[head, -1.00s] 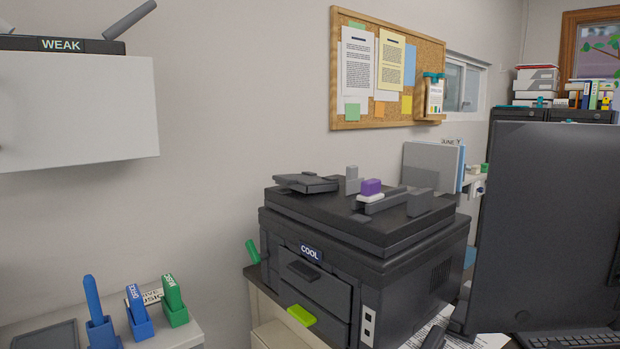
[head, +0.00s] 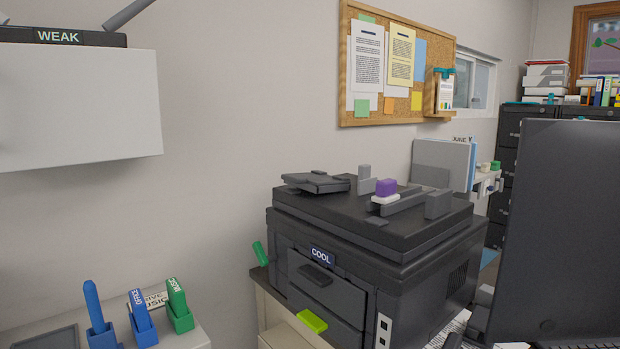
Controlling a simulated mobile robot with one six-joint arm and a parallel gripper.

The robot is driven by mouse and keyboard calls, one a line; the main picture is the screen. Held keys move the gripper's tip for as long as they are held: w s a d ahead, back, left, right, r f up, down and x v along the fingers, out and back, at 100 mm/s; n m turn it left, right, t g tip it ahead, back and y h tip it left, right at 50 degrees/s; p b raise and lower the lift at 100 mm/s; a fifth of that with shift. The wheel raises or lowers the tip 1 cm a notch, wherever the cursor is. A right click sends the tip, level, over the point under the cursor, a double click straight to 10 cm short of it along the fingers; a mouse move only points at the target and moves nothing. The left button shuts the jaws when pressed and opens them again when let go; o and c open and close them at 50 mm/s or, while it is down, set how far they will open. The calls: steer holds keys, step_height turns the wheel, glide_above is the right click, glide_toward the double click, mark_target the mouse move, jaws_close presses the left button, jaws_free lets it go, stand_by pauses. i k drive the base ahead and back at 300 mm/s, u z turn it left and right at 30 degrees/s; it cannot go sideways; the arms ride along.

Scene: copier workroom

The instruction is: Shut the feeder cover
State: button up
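The dark grey copier (head: 345,265) labelled COOL stands right of centre against the wall. On its top, at the left, a flat dark grey piece (head: 317,182) sits slightly raised, perhaps the feeder cover; I cannot tell for certain. Beside it are a grey upright block (head: 364,180), a purple block (head: 386,187) on a white base, and a grey block (head: 438,203) on the right. My gripper is not in view.
A black monitor (head: 560,230) blocks the right side, close to me. A lime-green tab (head: 312,321) sticks out of the copier's front. Coloured holders (head: 144,325) stand at lower left under a white cabinet (head: 80,105).

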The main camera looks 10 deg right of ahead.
mark_target(316, 181)
steer(key=z, duration=0.05)
steer(key=k, duration=1.45)
steer(key=u, duration=1.5)
steer(key=i, duration=1.05)
steer(key=z, duration=0.1)
